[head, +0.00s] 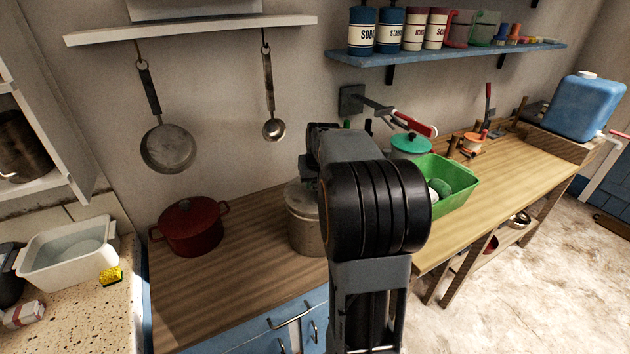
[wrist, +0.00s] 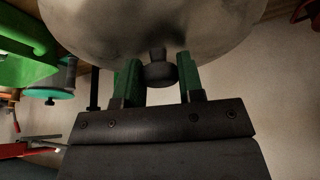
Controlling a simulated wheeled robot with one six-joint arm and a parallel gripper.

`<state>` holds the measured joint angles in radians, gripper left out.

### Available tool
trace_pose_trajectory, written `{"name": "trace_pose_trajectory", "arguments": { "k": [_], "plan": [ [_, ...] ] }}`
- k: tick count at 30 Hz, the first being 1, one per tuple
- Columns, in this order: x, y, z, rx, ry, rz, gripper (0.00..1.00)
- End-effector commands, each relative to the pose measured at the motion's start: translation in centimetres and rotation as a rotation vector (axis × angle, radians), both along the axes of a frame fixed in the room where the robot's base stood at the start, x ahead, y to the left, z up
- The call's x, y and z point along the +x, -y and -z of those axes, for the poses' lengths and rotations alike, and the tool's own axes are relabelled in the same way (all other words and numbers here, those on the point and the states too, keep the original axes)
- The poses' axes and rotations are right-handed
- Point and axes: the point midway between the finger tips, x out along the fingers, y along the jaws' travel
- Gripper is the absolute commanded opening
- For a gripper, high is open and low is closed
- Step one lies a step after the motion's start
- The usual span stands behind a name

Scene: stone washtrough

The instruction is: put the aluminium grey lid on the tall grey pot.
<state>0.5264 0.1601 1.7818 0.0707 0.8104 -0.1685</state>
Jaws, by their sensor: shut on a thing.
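The tall grey pot (head: 303,228) stands on the wooden counter, partly hidden behind my arm in the head view. In the wrist view the grey lid (wrist: 125,28) fills the top of the picture, with its dark knob (wrist: 160,73) between the green fingertips of my gripper (wrist: 160,80). My gripper is shut on the lid's knob. In the head view my arm hides most of the gripper and lid, above the pot's top. I cannot tell whether the lid touches the pot's rim.
A dark red pot (head: 191,227) stands left of the grey pot, with bare counter between. A green tub (head: 452,190) stands to the right, a teal lid (head: 410,143) behind it. A pan (head: 168,148) and a ladle (head: 273,128) hang on the wall behind.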

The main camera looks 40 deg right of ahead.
Motion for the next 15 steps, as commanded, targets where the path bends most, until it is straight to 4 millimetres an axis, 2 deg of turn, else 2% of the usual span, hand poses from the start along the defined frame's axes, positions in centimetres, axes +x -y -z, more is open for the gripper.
{"name": "trace_pose_trajectory", "arguments": {
  "k": [12,13,15],
  "plan": [
    [0.01,0.00,0.07,0.000,0.000,0.000,0.10],
    [0.01,0.00,0.07,0.000,0.000,0.000,0.37],
    [0.01,0.00,0.07,0.000,0.000,0.000,0.44]
  ]
}}
